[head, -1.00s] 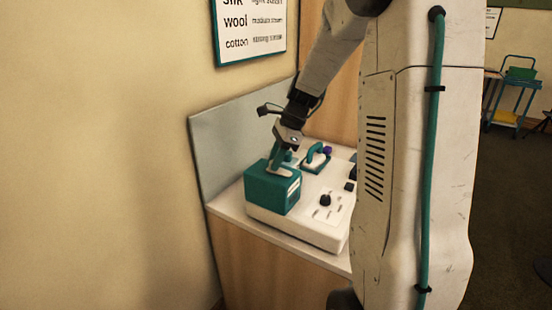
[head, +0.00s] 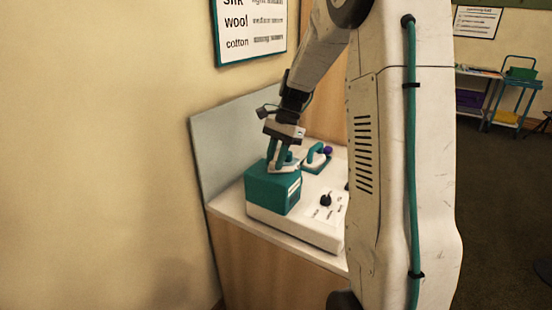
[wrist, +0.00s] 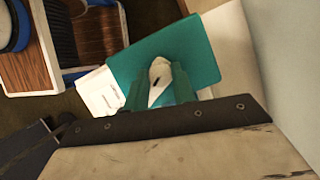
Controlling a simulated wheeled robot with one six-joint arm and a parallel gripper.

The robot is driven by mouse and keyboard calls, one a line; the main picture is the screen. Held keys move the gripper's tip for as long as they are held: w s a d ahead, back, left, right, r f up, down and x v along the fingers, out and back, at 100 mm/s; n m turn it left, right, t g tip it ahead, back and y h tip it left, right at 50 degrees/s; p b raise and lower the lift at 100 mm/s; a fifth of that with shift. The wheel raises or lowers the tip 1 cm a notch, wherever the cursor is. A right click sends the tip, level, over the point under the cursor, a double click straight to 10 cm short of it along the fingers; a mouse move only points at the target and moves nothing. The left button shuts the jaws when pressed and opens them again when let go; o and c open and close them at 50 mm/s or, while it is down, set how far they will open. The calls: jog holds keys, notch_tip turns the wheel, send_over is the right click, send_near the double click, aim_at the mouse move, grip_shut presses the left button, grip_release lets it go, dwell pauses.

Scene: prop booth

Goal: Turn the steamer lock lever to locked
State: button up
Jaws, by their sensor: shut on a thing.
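The steamer has a teal box (head: 268,190) at the left end of a white base (head: 300,231), which stands on a counter. The pale lock lever (wrist: 157,70) sits on top of the box. It has a small dark mark and shows between my teal fingertips in the wrist view. My gripper (head: 281,162) comes down from above and is shut on the lever. Its fingers (wrist: 160,78) hide the lever's sides. A white label plate (wrist: 101,92) is on one side of the box. I cannot read whether the lever points to locked.
A dark knob (head: 326,199) and a small teal iron-like piece (head: 317,158) with a purple part stand on the base, to the right of the box. A grey panel (head: 225,140) and the wall close off the left and back. Open floor lies at the right.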

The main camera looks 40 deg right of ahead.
jog(key=n, duration=0.2)
jog(key=n+g, duration=0.1)
jog(key=n+g+h, duration=0.1)
jog(key=n, duration=0.1)
jog(key=shift+w+n, duration=0.25)
jog(key=shift+n, duration=0.05)
jog(key=n, duration=0.3)
jog(key=n+g+h, duration=0.1)
jog(key=n, duration=0.1)
jog(key=shift+a+r+n+h, duration=0.1)
jog(key=shift+a+n+h, duration=0.05)
jog(key=shift+n+h, duration=0.2)
jog(key=shift+n, duration=0.25)
jog(key=o, duration=1)
jog(key=shift+w, duration=0.1)
jog(key=v, duration=0.7)
jog(key=shift+w+r, duration=0.25)
